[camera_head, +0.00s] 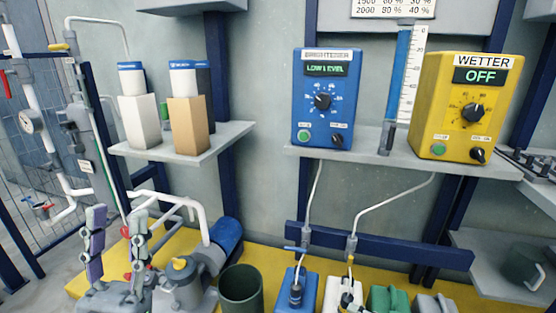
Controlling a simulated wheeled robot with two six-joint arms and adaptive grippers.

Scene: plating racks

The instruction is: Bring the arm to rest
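My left gripper (118,214) is at the lower left of the head view, with its grey fingers pointing up. The fingers stand apart, and a purple pad shows on the left one. I see nothing held between them; only background piping and the floor show in the gap. The gripper appears in front of the pipework and the yellow floor area. My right gripper is not in the view.
A shelf (205,147) holds white and brown boxes. Another shelf (365,160) holds the blue brightener box (325,120), reading LOW LEVEL, and the yellow wetter box (440,110), reading OFF. Below stand a blue pump (226,235), dark green bucket (241,292) and several canisters.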

